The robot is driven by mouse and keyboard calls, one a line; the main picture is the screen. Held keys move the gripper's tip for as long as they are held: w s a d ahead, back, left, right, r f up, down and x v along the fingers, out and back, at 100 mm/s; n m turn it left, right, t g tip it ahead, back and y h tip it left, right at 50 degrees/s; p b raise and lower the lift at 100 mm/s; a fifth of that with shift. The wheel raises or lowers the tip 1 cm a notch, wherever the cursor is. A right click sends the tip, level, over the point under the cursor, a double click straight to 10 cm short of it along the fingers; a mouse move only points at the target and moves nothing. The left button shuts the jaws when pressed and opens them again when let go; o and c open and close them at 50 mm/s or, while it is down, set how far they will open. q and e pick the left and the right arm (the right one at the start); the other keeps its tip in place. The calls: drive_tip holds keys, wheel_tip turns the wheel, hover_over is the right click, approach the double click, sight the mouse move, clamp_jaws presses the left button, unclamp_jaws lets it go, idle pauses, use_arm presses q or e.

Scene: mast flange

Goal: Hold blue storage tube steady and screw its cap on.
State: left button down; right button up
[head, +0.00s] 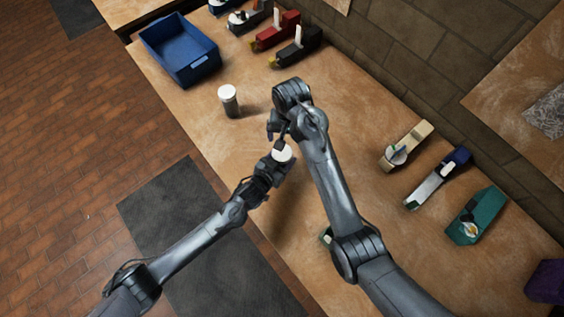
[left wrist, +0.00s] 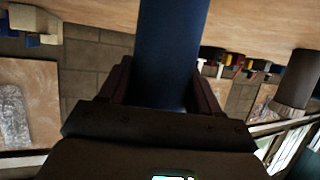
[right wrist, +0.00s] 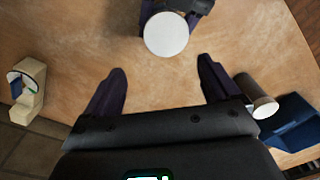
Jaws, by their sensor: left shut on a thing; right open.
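The blue storage tube (left wrist: 172,45) stands between the fingers of my left gripper (left wrist: 162,88), which is shut on it. In the head view my left gripper (head: 272,166) is near the table's front edge, and the tube's body is mostly hidden. A round white cap (head: 282,153) shows at the tube's top end; it also shows in the right wrist view (right wrist: 166,34). I cannot tell how far it is screwed on. My right gripper (right wrist: 162,78) is open and empty. Its spread fingers point towards the cap and are apart from it.
A grey tube with a white top (head: 229,101) stands further back on the table, near a blue bin (head: 181,52). Several tool-like items, including a red one (head: 275,32) and a teal one (head: 476,216), line the wall side. Bare tabletop (head: 190,120) lies left of my grippers.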

sight(282, 162)
drive_tip(key=w+d+n+t, duration=0.1)
drive_tip(key=w+d+n, duration=0.4)
drive_tip(key=d+n, duration=0.15)
drive_tip(key=s+a+n, duration=0.1)
drive_tip(key=a+n, duration=0.1)
drive_tip(key=n, duration=0.4)
drive_tip(key=s+a+n, duration=0.2)
drive_tip(key=n, duration=0.5)
drive_tip(key=s+a+n+g, duration=0.1)
drive_tip(key=s+a+n, duration=0.1)
drive_tip(key=n, duration=0.5)
drive_tip(key=shift+s+a, duration=0.1)
drive_tip(key=shift+a, duration=0.2)
drive_tip(key=n, duration=0.2)
drive_tip(key=s+a+n, duration=0.1)
drive_tip(key=n, duration=0.2)
drive_tip(key=shift+a, duration=0.2)
drive_tip(key=shift+f, duration=4)
drive_tip(key=shift+c, duration=0.4)
